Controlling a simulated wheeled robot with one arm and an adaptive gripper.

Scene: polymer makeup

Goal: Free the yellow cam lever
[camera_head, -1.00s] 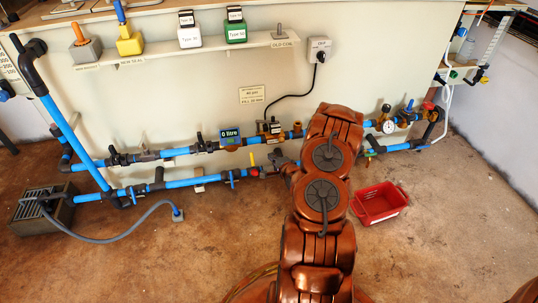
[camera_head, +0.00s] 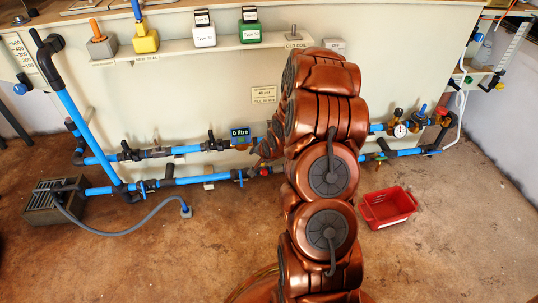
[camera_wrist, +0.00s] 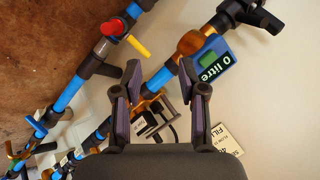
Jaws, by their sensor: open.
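In the wrist view, a yellow lever (camera_wrist: 138,45) sticks out from a dark fitting on the blue pipe, beside a red part (camera_wrist: 113,27). I take it to be the yellow cam lever. My gripper (camera_wrist: 160,70) is open and empty, with its fingers pointing up in that view. The lever lies just above the left finger in the picture and apart from it, as far as I can tell. In the head view, my gripper (camera_head: 264,148) is partly covered by my arm, and I cannot make out the lever clearly.
A "0 litre" meter (camera_wrist: 213,62) sits on the upper pipe near the fingers; it also shows in the head view (camera_head: 240,134). A boxed fitting (camera_wrist: 153,123) shows between the fingers. A red bin (camera_head: 388,207) stands on the floor at right. The floor at front left is clear.

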